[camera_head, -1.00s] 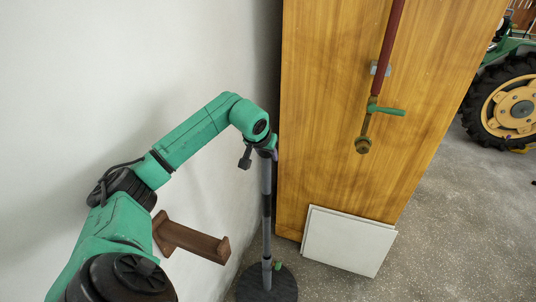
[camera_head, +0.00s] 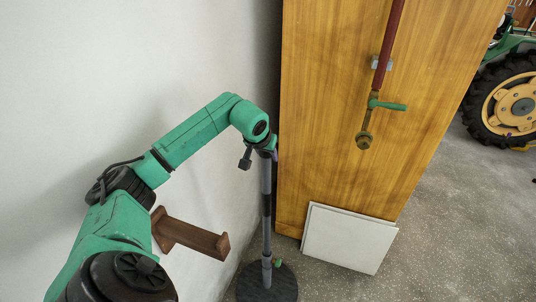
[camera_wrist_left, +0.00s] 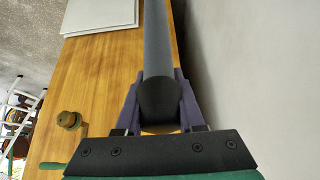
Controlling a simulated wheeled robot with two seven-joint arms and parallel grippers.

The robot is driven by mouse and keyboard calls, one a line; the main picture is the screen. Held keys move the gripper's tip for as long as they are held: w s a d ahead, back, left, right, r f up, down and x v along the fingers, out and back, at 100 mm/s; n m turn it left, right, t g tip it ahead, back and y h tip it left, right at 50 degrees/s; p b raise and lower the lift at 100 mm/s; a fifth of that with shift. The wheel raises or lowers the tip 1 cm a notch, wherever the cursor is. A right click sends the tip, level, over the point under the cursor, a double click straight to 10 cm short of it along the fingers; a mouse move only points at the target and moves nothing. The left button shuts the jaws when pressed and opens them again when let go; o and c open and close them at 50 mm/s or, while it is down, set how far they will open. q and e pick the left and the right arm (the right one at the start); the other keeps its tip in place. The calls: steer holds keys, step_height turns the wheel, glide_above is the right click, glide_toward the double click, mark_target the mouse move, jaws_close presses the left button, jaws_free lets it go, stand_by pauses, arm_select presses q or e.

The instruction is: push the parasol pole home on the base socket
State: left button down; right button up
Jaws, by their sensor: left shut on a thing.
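The grey parasol pole (camera_head: 266,188) stands close to upright in the head view. I cannot tell how deep the pole sits. My left gripper (camera_head: 268,152) is at the pole's upper part. In the left wrist view its purple fingers (camera_wrist_left: 159,105) are shut around the pole (camera_wrist_left: 159,40) at a dark section. My right gripper is not in view.
A brown wooden bracket (camera_head: 190,238) juts from the white wall left of the pole. A wooden panel (camera_head: 335,130) stands right behind it, with a red bar (camera_head: 388,45) and green handle (camera_head: 387,104). White boards (camera_head: 348,238) lean below.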

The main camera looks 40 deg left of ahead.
mark_target(268, 176)
arm_select(q)
steer(key=shift+f+b, duration=0.85)
steer(key=shift+f, duration=0.45)
steer(key=shift+f+b, duration=2.25)
steer(key=shift+f, duration=0.95)
steer(key=shift+c, duration=2.2)
jaws_free()
step_height(268, 176, up, 20)
steer(key=shift+r+p, duration=0.1)
steer(key=shift+p, duration=1)
